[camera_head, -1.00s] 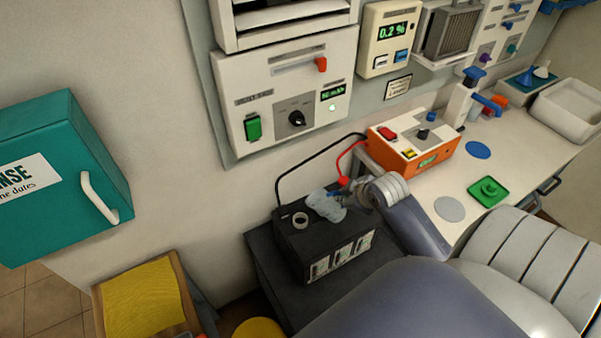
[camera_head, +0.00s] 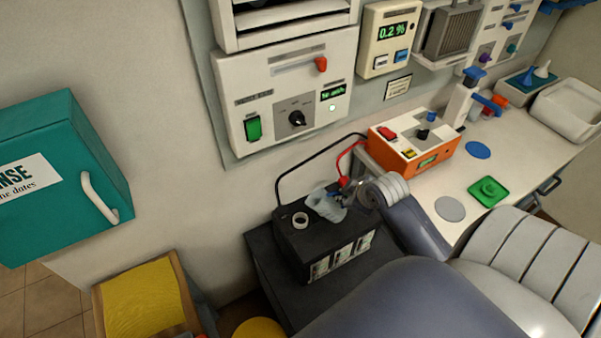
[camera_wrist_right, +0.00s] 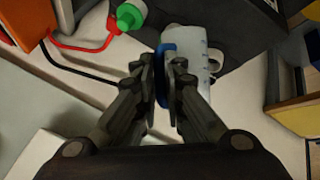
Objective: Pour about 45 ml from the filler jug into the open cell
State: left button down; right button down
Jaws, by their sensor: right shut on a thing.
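The filler jug (camera_head: 328,206) is translucent and pale, with a blue handle. It is tilted slightly above the top of the black battery (camera_head: 345,234). My right gripper (camera_head: 364,196) is shut on the jug's handle. The wrist view shows the fingers (camera_wrist_right: 162,80) closed around the blue handle, with the jug's marked body (camera_wrist_right: 187,43) beyond. I cannot make out the liquid level or any stream. My left gripper is out of view.
A red clamp (camera_head: 343,182) and cables rise behind the jug. An orange charger box (camera_head: 414,146) stands on the white bench to the right. A teal cabinet (camera_head: 62,178) and a yellow-topped bin (camera_head: 145,298) are at the left.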

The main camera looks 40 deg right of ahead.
dwell(0.5)
jog(key=s+d+f+m+t+y+b, duration=0.2)
jog(key=s+d+f+t+y+b, duration=0.2)
jog(key=b, duration=1.5)
jog(key=shift+d+f+m+t+y, duration=0.25)
jog(key=shift+f+m+t+y, duration=0.2)
jog(key=shift+f+t, duration=0.9)
jog(key=shift+s+f+g, duration=0.1)
jog(key=shift+f+g, duration=0.2)
jog(key=shift+g, duration=0.05)
